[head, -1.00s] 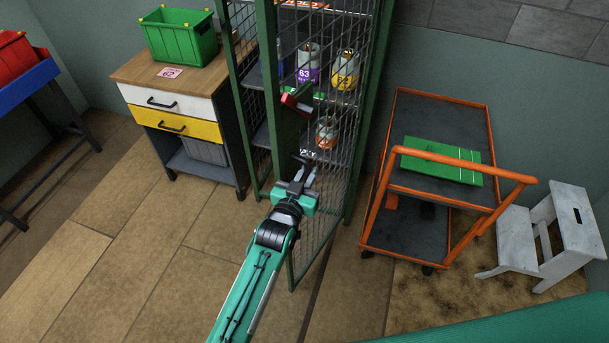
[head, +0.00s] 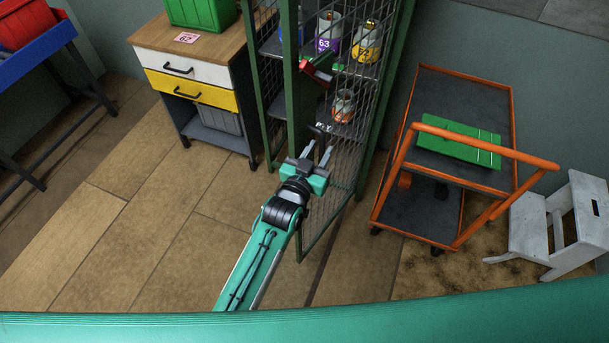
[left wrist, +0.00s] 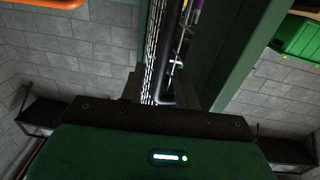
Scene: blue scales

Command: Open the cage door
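The cage (head: 381,95) is a tall green-framed mesh locker in the middle of the head view. Its mesh door (head: 329,215) appears to stand ajar, with its free edge (head: 292,110) towards me. A red latch part (head: 317,70) sits high on that edge. My left gripper (head: 319,153) is at the door, below the latch, with its fingers apart. In the left wrist view, a dark bent bar like a handle (left wrist: 180,65) runs between the fingers; contact cannot be told. My right gripper is not in view.
Gas canisters (head: 367,42) stand on shelves inside the cage. A drawer cabinet (head: 190,75) with a green bin (head: 200,10) is at left. An orange cart (head: 437,210) and a white step stool (head: 560,225) are at right. Floor before the cabinet is clear.

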